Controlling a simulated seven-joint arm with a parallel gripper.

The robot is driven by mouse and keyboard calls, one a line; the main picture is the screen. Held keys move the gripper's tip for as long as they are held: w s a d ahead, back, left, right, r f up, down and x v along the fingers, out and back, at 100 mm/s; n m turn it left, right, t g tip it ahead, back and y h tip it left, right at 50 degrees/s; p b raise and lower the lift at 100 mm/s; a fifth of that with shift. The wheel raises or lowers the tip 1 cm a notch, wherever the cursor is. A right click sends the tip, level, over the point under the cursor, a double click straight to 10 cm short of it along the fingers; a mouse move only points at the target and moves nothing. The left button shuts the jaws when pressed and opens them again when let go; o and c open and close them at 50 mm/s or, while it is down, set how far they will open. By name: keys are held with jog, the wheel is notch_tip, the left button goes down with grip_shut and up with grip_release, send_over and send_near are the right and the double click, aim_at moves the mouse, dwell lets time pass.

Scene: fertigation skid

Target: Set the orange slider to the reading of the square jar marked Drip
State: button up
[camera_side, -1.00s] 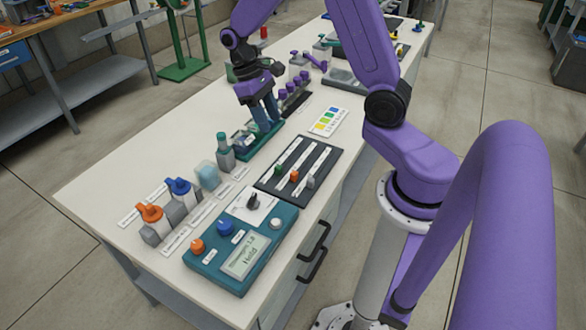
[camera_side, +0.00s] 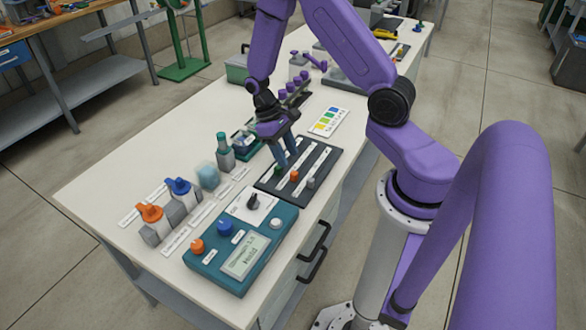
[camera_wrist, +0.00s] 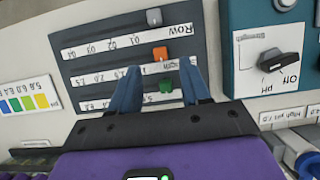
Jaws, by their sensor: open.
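The orange slider (camera_side: 294,175) is the middle one of three on a dark panel (camera_side: 327,150). In the wrist view, the orange slider (camera_wrist: 160,53) sits near the right end of its upside-down numbered scale. My gripper (camera_side: 286,160) is open over the panel, near the green slider. In the wrist view, my gripper (camera_wrist: 162,88) has its fingers either side of the green slider (camera_wrist: 167,88); the orange one is just beyond the tips.
A grey slider (camera_wrist: 154,17) is on the far track. A teal control box (camera_side: 240,245) with knobs and a screen stands in front of the panel. Orange (camera_side: 150,213) and blue (camera_side: 180,186) valve handles are at left. A colour chart (camera_side: 330,121) lies behind the panel.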

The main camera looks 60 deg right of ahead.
aim_at(295, 173)
jog(key=shift+x, duration=3)
